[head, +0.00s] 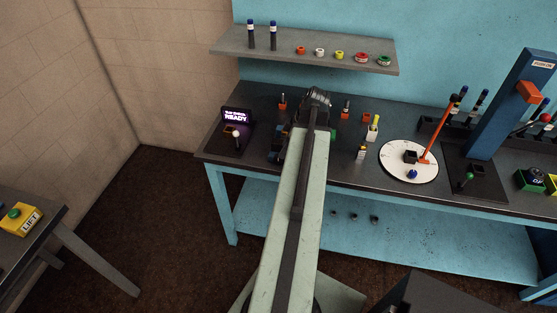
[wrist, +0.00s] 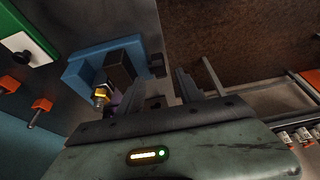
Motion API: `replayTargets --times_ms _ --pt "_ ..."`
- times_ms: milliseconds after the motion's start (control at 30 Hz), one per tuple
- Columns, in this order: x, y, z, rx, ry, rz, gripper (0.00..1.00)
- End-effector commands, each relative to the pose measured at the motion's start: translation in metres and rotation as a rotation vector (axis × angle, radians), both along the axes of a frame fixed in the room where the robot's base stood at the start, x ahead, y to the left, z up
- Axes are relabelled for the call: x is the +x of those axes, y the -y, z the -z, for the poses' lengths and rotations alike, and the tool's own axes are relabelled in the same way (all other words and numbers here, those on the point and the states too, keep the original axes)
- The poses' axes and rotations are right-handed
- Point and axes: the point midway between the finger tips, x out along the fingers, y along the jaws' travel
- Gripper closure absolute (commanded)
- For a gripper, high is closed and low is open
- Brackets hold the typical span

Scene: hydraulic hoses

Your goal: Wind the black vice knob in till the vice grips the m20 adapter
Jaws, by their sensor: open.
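The blue vice (wrist: 88,68) is in the upper left of the wrist view, with a dark jaw block (wrist: 120,68). The brass-coloured m20 adapter (wrist: 101,94) shows at the near side of that block; I cannot tell how closely the jaws sit against it. The black knob (wrist: 157,65) appears as a small dark piece at the vice's right end. My gripper (wrist: 162,98) is open, with its fingers below the knob in the picture and apparently apart from it. In the head view my arm hides most of the vice (head: 276,146).
A screen reading READY (head: 236,116) stands left of the vice on the dark bench. Right of my arm are small orange and yellow parts, a white round plate (head: 396,172) with an orange lever, and a blue column (head: 512,105). A grey shelf (head: 300,52) hangs above.

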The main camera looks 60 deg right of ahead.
Motion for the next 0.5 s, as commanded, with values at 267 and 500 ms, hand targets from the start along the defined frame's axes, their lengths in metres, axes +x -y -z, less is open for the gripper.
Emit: replayTargets --times_ms 267,500 --pt "0.018 -0.006 0.053 0.0 -0.001 -0.001 0.57" --pt "0.022 -0.007 0.055 0.0 -0.001 -0.001 0.57"
